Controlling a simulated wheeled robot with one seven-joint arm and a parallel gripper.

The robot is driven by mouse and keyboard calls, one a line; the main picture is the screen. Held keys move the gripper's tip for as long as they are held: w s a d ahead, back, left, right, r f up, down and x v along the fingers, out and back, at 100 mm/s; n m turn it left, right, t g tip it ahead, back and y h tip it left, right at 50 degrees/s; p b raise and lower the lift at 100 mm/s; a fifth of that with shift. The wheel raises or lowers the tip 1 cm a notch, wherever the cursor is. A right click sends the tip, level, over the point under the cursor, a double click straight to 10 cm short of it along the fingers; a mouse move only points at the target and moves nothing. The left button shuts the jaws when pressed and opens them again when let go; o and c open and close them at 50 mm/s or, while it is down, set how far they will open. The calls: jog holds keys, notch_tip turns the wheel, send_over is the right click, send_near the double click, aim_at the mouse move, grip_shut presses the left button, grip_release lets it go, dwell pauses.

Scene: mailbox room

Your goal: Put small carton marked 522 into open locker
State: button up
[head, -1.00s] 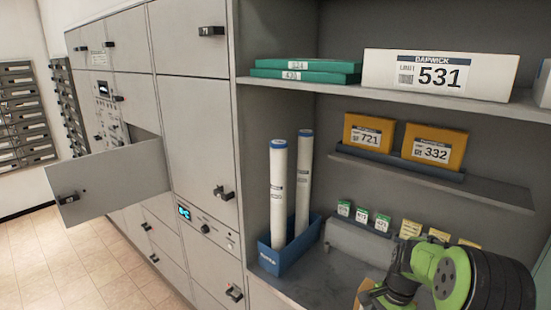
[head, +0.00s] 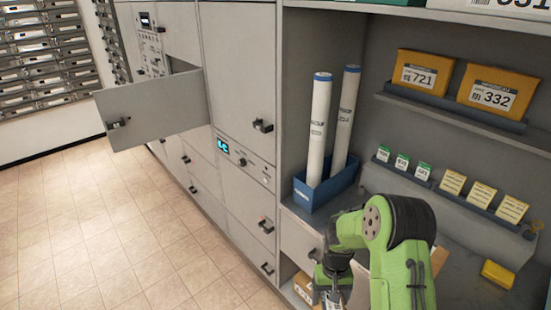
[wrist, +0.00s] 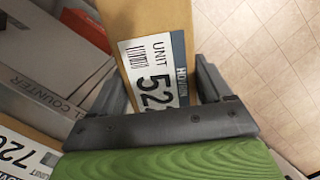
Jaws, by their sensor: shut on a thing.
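The small carton marked 522 (wrist: 158,25) is brown with a white and blue label, and it lies between the two fingers of my gripper (wrist: 160,80) in the wrist view. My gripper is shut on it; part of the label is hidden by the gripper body. In the head view my gripper (head: 332,285) is low at the bottom edge, in front of the shelf unit, and the held carton is hard to make out there. The open locker (head: 185,66) is at upper left, its door (head: 150,106) swung out towards the aisle, its inside mostly hidden.
A blue holder (head: 325,190) with two white tubes stands left of my arm. Yellow cartons (head: 425,75) sit on the shelf at right. Another carton marked 720 (wrist: 22,155) lies below my gripper in the wrist view. The tiled floor (head: 110,230) at left is clear.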

notch_tip(320, 180, down, 2)
jog(key=shift+f+b, duration=0.25)
jog(key=shift+b, duration=0.55)
jog(key=shift+r, duration=0.1)
